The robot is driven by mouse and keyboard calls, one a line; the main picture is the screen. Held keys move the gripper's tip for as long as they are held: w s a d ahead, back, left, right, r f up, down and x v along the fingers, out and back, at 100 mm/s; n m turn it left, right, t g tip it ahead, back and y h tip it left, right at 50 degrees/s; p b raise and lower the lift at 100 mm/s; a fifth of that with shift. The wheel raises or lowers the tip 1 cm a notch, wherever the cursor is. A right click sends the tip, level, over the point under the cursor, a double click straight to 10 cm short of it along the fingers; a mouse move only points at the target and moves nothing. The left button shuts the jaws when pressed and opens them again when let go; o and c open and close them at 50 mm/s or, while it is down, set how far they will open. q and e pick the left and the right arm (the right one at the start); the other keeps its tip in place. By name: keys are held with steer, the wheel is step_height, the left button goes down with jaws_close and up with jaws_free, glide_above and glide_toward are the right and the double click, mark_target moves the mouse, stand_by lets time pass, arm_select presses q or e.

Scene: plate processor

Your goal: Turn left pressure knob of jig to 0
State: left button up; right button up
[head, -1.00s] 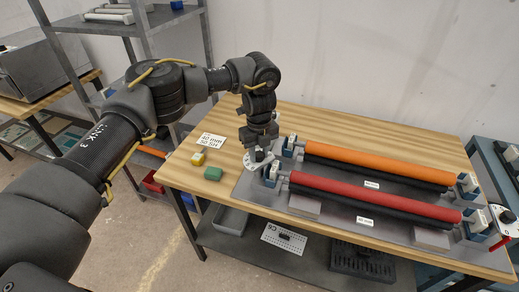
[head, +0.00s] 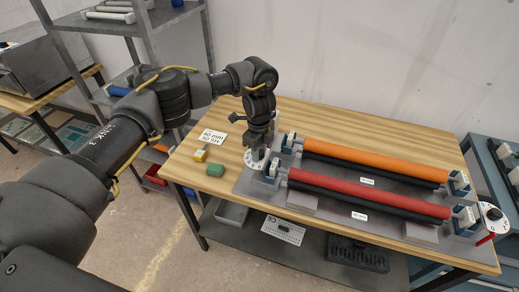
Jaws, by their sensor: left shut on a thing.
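The jig (head: 375,197) lies on the wooden table and carries an orange roller (head: 370,162) and a red roller (head: 368,193). The left pressure knob, with its white dial (head: 250,162), is at the jig's left end. My left gripper (head: 257,154) points down over this dial and is shut on the knob. The fingers hide the knob's handle, and the dial's reading is too small to tell. The right pressure knob (head: 492,214), with a white dial and a red handle, is at the jig's right end. My right gripper is not in view.
A yellow and white block (head: 200,155) and a green block (head: 215,170) lie on the table left of the jig, near a printed label card (head: 212,137). The table (head: 335,120) is clear behind the rollers. A metal shelf rack (head: 102,28) stands at the back left.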

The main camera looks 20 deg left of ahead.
arm_select(q)
steer(key=shift+w, duration=0.1)
steer(key=o, duration=1)
steer(key=shift+r, duration=0.15)
step_height(320, 180, up, 11)
steer(key=shift+f+b, duration=0.2)
steer(key=shift+b, duration=0.4)
